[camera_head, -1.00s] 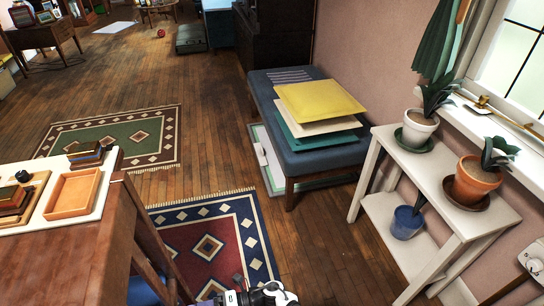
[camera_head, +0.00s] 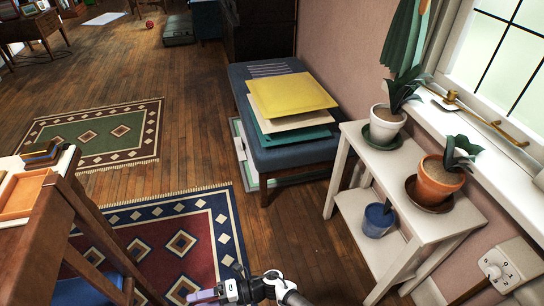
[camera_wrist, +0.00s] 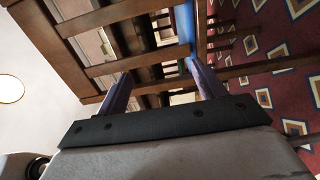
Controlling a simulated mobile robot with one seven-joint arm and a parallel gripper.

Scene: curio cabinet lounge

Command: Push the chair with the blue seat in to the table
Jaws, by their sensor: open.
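The chair with the blue seat (camera_head: 92,291) is at the bottom left of the head view, partly cut off by the frame. Its brown wooden back (camera_head: 100,232) rises beside the table (camera_head: 28,236). In the wrist view the chair's slatted frame (camera_wrist: 105,15) fills the upper middle, with the blue seat (camera_wrist: 184,28) showing behind. My gripper (camera_head: 205,296) is at the bottom of the head view, right of the chair. In the wrist view its purple fingers (camera_wrist: 158,82) are spread, with chair rails just beyond them. I cannot tell whether they touch.
A red and blue patterned rug (camera_head: 205,225) lies under and right of the chair. A blue bench (camera_head: 290,157) with folders stands beyond. A white plant stand (camera_head: 430,215) is on the right by the window. An orange tray (camera_head: 25,190) sits on the table. Wooden floor between rug and stand is clear.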

